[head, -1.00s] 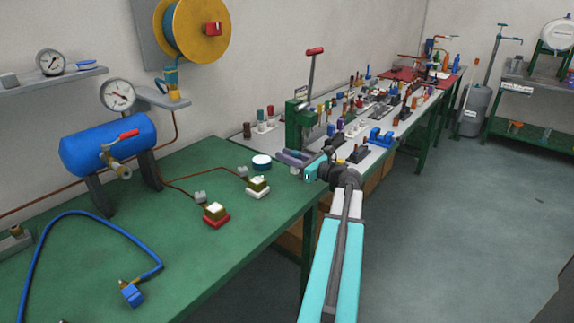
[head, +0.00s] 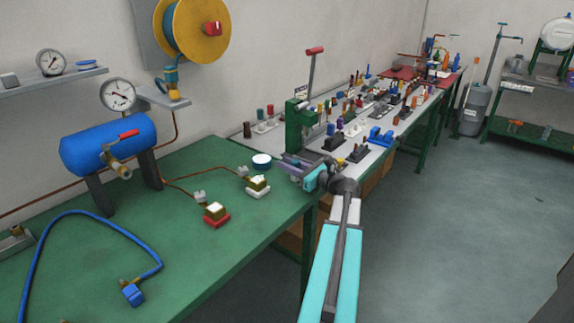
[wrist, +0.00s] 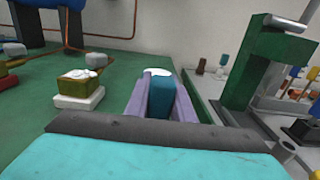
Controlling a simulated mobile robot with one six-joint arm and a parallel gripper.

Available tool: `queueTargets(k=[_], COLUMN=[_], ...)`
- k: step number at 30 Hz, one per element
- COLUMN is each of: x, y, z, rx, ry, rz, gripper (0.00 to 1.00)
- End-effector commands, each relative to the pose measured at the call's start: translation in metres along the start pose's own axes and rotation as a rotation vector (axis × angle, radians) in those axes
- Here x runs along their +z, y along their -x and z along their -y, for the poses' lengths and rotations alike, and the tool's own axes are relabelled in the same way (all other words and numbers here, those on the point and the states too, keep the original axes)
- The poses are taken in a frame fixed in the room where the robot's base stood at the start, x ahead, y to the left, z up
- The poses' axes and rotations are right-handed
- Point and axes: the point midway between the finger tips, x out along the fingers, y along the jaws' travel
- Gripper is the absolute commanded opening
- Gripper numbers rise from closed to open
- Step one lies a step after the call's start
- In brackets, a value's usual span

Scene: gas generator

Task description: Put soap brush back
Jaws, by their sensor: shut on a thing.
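My gripper (head: 290,162) is over the far right end of the green table. In the wrist view its two purple fingers (wrist: 160,88) are shut on a teal block-like piece, which I take to be the soap brush (wrist: 161,99). Its lower end is hidden, and I cannot make the brush out in the head view.
Two small brass blocks on a white base (head: 258,187) and a red base (head: 216,215) stand left of my gripper. A tall green press (head: 300,125) stands close behind right. A grey bench (head: 372,135) beyond holds many small parts. A blue tank (head: 108,148) stands farther left.

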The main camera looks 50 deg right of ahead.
Motion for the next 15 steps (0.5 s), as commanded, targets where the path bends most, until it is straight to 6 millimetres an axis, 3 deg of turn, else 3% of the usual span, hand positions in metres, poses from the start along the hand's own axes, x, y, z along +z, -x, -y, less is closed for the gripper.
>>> queueTargets(k=[2,3,6,15], x=[-0.0024,-0.0018,-0.0014,-0.0011], y=[0.0000,0.0000,0.0000,0.0000], z=[0.0000,0.0000,0.0000,0.0000], rx=[0.000,0.000,0.000,0.000], ry=[0.000,0.000,0.000,0.000], rz=[0.000,0.000,0.000,0.000], gripper=[0.00,0.25,0.40,0.40])
